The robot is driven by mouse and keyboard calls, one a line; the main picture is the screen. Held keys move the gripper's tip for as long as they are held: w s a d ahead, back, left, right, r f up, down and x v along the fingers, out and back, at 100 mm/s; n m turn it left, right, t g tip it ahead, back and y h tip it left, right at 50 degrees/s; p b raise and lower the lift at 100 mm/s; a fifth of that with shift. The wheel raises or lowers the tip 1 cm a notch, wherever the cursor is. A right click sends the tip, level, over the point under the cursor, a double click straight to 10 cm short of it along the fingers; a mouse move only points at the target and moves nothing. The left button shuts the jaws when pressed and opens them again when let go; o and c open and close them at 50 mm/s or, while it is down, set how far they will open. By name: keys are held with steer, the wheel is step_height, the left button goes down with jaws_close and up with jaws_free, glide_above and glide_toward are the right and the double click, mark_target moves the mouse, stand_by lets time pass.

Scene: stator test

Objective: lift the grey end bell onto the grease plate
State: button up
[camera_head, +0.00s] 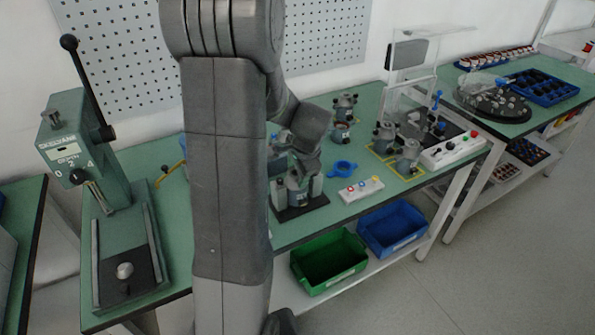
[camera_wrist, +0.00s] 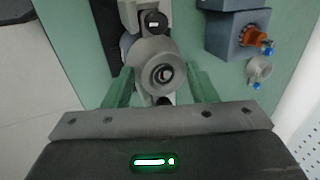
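The grey end bell (camera_wrist: 160,72), a round part with a central hole, lies between the two fingers of my gripper (camera_wrist: 161,88) in the wrist view. The fingers stand at its left and right sides, close to its edge. I cannot tell whether they press on it. Part of a grey machine fixture shows just beyond the bell. In the head view my gripper (camera_head: 300,172) is over a grey fixture on a dark base (camera_head: 300,212), partly hidden by my arm. I cannot identify the grease plate for sure in either view.
A blue ring-shaped part (camera_head: 342,168) and a white button box (camera_head: 361,189) lie right of the fixture. A green press (camera_head: 110,190) stands at left. A blue-grey block (camera_wrist: 238,36) with an orange knob is beside my gripper. Green (camera_head: 328,262) and blue (camera_head: 392,228) bins sit below.

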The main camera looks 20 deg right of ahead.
stand_by(0.6)
steer(key=shift+r+p, duration=0.5)
steer(key=c, duration=0.5)
steer(key=shift+r+p, duration=1.9)
steer(key=shift+r, duration=0.7)
steer(key=shift+f, duration=0.1)
